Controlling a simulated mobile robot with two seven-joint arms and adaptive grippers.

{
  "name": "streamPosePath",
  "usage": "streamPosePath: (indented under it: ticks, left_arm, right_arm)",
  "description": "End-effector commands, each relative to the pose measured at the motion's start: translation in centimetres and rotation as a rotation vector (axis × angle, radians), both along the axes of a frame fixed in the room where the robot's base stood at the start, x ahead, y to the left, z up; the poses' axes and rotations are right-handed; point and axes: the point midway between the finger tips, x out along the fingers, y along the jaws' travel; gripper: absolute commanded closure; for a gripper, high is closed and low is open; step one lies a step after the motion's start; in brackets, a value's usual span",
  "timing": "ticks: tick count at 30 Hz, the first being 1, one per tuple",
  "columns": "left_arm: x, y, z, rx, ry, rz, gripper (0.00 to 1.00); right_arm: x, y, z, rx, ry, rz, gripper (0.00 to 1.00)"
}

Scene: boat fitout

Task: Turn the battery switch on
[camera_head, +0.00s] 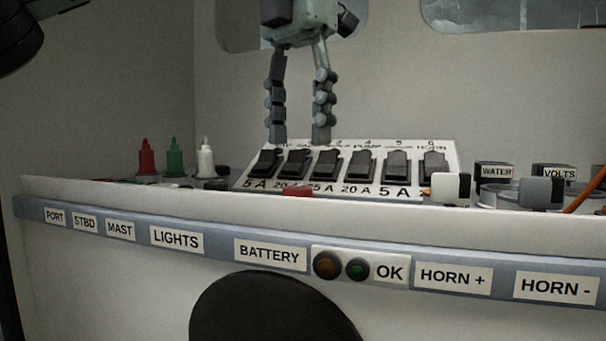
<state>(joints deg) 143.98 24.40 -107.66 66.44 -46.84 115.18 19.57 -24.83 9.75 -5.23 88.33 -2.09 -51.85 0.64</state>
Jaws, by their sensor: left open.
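A sloped white switch panel (448,190) stands on the counter, with a row of several black rocker switches marked with amp ratings. A small red part (297,191) shows low in front of the panel, partly hidden by the counter's raised front edge; I cannot tell whether it is the battery switch. A BATTERY label (269,255) is on the front strip below it. My left gripper (300,138) points down over the panel's back edge, left of its middle. Its two fingers are apart with nothing between them. My right gripper is not in view.
WATER (495,173) and VOLTS (555,174) blocks are at the right, behind white-and-grey parts.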

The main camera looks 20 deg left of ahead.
Motion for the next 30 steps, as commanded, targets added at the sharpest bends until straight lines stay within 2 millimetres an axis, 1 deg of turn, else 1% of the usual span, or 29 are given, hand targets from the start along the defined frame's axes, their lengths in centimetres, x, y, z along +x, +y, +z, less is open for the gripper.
streamPosePath:
  ticks: [6, 12, 17, 24, 25, 26, 30]
  left_arm:
    - [0.0, 0.0, -3.4, -0.003, 0.006, -0.004, 0.49]
    - [0.0, 0.0, -5.9, -0.003, 0.001, 0.000, 0.49]
    - [0.0, 0.0, -6.6, -0.002, -0.002, 0.001, 0.49]
    - [0.0, 0.0, -6.7, -0.001, -0.003, 0.002, 0.49]
    - [0.0, 0.0, -6.7, -0.001, -0.003, 0.002, 0.51]
    - [0.0, 0.0, -6.7, -0.001, -0.003, 0.002, 0.54]
    - [0.0, 0.0, -6.7, -0.001, -0.003, 0.002, 0.72]
  right_arm:
    - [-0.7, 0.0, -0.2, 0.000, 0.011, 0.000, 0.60]
    - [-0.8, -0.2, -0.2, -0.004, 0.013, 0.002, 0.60]
    - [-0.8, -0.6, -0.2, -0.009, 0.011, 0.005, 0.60]
    - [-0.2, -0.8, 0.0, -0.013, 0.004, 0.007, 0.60]
    - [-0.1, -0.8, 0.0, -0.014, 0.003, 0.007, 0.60]
    - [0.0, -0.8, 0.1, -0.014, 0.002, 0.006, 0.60]
    - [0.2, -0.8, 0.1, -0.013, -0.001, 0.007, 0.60]
